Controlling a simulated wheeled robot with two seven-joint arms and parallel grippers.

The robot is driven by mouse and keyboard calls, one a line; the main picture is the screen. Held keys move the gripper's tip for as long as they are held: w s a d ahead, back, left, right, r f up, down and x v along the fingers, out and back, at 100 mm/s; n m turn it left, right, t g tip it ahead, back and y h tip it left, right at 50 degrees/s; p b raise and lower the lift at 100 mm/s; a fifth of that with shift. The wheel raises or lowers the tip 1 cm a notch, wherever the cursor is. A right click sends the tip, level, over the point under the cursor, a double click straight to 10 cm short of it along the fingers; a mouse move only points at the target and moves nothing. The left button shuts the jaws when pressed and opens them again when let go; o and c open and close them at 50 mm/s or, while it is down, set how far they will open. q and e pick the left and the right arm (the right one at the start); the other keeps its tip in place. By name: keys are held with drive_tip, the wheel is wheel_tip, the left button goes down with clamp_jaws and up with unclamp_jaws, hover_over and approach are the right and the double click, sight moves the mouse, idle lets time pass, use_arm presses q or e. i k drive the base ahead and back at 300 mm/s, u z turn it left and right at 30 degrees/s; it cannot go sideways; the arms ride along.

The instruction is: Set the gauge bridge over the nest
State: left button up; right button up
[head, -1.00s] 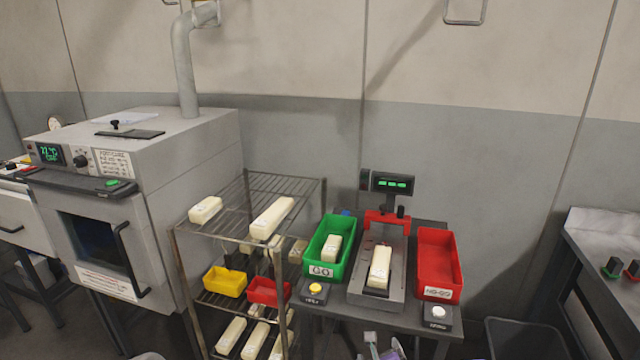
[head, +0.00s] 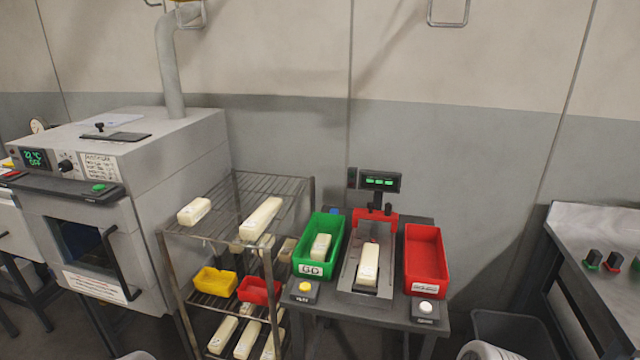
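The gauge bridge, a red piece with dark knobs (head: 375,214), stands at the back end of the grey nest (head: 349,268) on the small dark table. A cream bar (head: 369,262) lies lengthwise in the nest, in front of the bridge. The bridge's lower parts are too small to make out clearly. Neither of my grippers is in view. A white rounded part at the bottom right edge seems to be part of my own arm.
A green GO bin (head: 303,258) with a cream bar stands left of the nest, an empty red bin (head: 438,262) right of it. Buttons (head: 304,289) sit in front of both bins. A display (head: 380,182) stands behind. A wire rack (head: 238,190) with bars is at left.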

sight(386, 215)
drive_tip(key=k, duration=0.5)
drive_tip(key=z, duration=1.6)
drive_tip(key=i, duration=1.15)
drive_tip(key=u, duration=1.25)
